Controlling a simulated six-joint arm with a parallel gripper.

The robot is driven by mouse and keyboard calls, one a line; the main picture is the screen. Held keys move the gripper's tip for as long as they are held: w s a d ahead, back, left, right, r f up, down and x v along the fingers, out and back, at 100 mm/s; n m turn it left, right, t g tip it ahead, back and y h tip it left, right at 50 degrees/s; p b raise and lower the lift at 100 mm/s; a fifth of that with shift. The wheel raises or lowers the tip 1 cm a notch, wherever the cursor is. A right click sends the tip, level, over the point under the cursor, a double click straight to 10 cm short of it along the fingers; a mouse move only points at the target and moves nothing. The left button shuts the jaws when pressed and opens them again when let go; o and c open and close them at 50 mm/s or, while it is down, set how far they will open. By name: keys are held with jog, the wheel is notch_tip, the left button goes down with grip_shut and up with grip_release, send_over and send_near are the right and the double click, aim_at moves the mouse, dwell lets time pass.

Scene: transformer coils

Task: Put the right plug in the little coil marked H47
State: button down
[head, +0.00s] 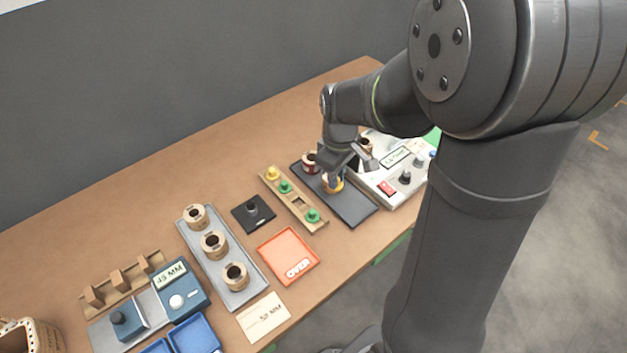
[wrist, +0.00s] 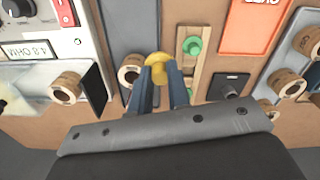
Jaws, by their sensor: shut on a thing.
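My gripper (head: 335,178) is over the dark mat and shut on a yellow plug. In the wrist view the yellow plug (wrist: 160,66) sits between the fingertips. A small wooden coil (wrist: 130,72) is just left of the plug there; I cannot tell whether they touch. In the head view a coil (head: 309,162) stands at the mat's far end. More coils, top (head: 196,215), middle (head: 213,243) and bottom (head: 235,275), stand in the grey tray. Another coil (head: 366,146) is at the meter. The H47 mark is not readable on any coil.
A wooden plug rack (head: 298,204) holds yellow and green plugs and has an empty slot. A black stand (head: 254,212), an orange OVER tray (head: 288,256) and a 52 MM card (head: 263,317) lie left of it. The meter (head: 392,180) stands right of the mat.

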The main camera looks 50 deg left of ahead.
jog(key=shift+w+a+f, duration=0.3)
jog(key=shift+w+a, duration=1.15)
jog(key=shift+w, duration=1.8)
jog(key=shift+w+a+f, duration=0.35)
jog(key=shift+w+a, duration=1.15)
jog(key=shift+w, duration=1.7)
jog(key=shift+w+a+f, duration=0.3)
jog(key=shift+w+a, duration=1.15)
jog(key=shift+w, duration=1.8)
jog(key=shift+f, duration=0.2)
jog(key=shift+f, duration=0.6)
jog(key=c, duration=1.3)
grip_release()
jog(key=shift+o, duration=0.6)
jog(key=o, duration=0.3)
